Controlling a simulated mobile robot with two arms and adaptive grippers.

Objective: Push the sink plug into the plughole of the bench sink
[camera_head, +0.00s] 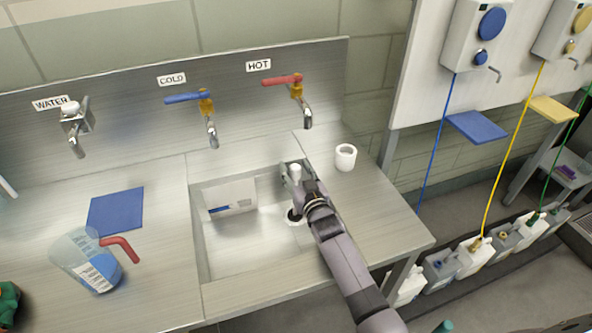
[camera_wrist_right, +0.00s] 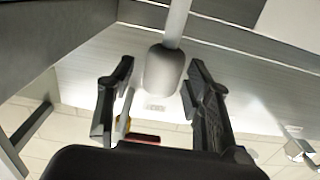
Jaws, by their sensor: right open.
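The sink plug has a pale rounded knob (camera_head: 296,172) on top and what looks like a black lower part (camera_head: 294,216) at the plughole's pale rim (camera_head: 291,223) in the bench sink (camera_head: 232,257). I cannot tell how deep the plug sits; my arm hides part of it. My right gripper (camera_head: 296,175) is over the sink's right side, open, with the knob between its fingers. In the right wrist view the knob (camera_wrist_right: 163,70) and its rod show between the spread fingers (camera_wrist_right: 155,82), with gaps at both sides. My left gripper is not in view.
A white cup (camera_head: 345,158) stands right of the sink. Hot (camera_head: 304,105) and cold (camera_head: 211,128) taps rise behind it. A white labelled thing (camera_head: 232,197) is on the sink's back wall.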

